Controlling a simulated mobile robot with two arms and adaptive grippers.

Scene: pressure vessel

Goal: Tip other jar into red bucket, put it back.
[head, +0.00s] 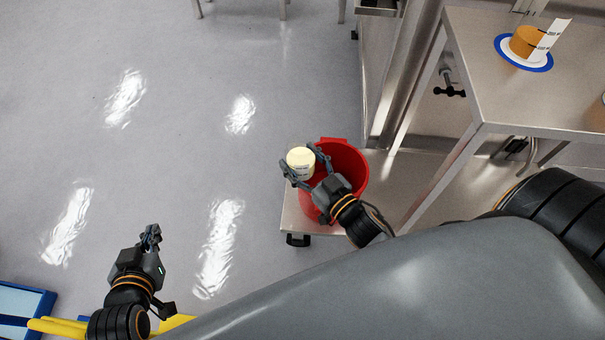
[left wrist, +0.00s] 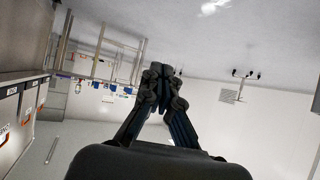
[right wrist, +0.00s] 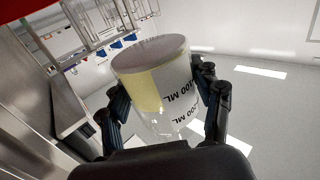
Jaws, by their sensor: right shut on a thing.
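A clear jar with pale yellow contents and a white label (head: 300,161) is held by my right gripper (head: 304,163). It is above the left rim of the red bucket (head: 350,160) and looks roughly upright. In the right wrist view the jar (right wrist: 155,85) sits between both fingers, its label text upside down in the picture. The bucket stands on a low metal cart (head: 295,215) and its inside is partly hidden by my right gripper. My left gripper (head: 151,234) is shut and empty, over the floor at lower left.
A jar with orange contents (head: 524,42) stands on a blue-rimmed disc (head: 543,67) on the metal table (head: 490,95) at upper right. Another item is cut off at the right edge. Yellow and blue equipment (head: 55,327) is at lower left. The floor left of the cart is clear.

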